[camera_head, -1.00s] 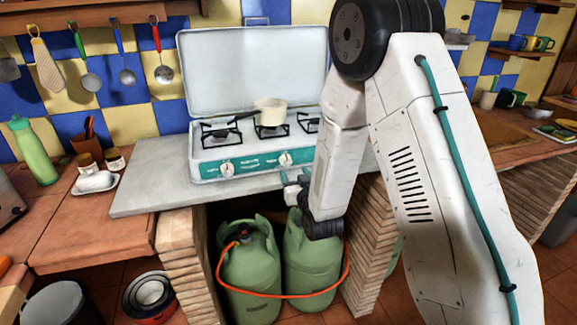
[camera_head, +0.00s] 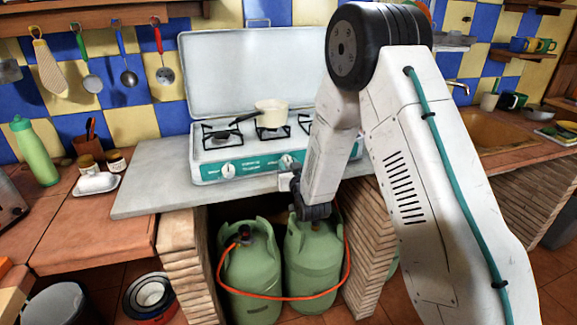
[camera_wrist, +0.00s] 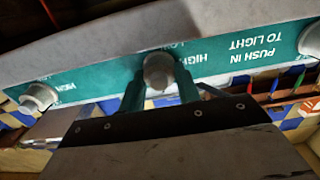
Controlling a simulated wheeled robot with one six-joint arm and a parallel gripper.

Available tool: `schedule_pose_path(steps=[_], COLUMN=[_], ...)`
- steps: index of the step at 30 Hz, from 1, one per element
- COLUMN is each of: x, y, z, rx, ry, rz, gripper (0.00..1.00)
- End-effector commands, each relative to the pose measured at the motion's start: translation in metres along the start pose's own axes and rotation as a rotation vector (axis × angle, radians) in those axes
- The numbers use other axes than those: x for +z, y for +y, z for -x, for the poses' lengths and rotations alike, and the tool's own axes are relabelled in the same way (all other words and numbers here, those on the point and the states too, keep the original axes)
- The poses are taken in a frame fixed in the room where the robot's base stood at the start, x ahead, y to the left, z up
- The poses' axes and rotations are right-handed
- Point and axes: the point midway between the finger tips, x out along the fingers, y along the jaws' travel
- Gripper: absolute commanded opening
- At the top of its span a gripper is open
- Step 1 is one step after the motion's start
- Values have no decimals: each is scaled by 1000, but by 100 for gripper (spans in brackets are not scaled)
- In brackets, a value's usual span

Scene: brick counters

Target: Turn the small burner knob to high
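The white stove (camera_head: 205,172) has a teal front panel with pale round knobs. In the wrist view, upside down, a middle knob (camera_wrist: 158,72) lies between the two teal fingers of my gripper (camera_wrist: 160,80), with "HIGH" printed beside it. The fingers stand apart, one on each side; firm contact is not visible. Another knob (camera_wrist: 40,97) is at the left and one (camera_wrist: 311,40) at the right. In the head view a left knob (camera_head: 228,169) is clear, and a knob (camera_head: 287,162) shows just above my gripper. My arm hides the panel's right end. Which knob is the small burner's is unclear.
A cream pot (camera_head: 271,112) sits on a middle burner. The stove lid (camera_head: 250,70) stands open. Green gas cylinders (camera_head: 252,275) with an orange hose (camera_head: 270,295) are below the counter (camera_head: 150,190). A white dish (camera_head: 95,183) and green bottle (camera_head: 33,150) stand at the left.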

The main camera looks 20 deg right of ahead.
Motion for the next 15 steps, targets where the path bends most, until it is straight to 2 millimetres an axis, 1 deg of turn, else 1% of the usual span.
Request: schedule_pose_path(steps=[8,15], x=[0,0], y=[0,0], z=[0,0], rx=[0,0], ry=[0,0], rz=[17,118], gripper=[10,10])
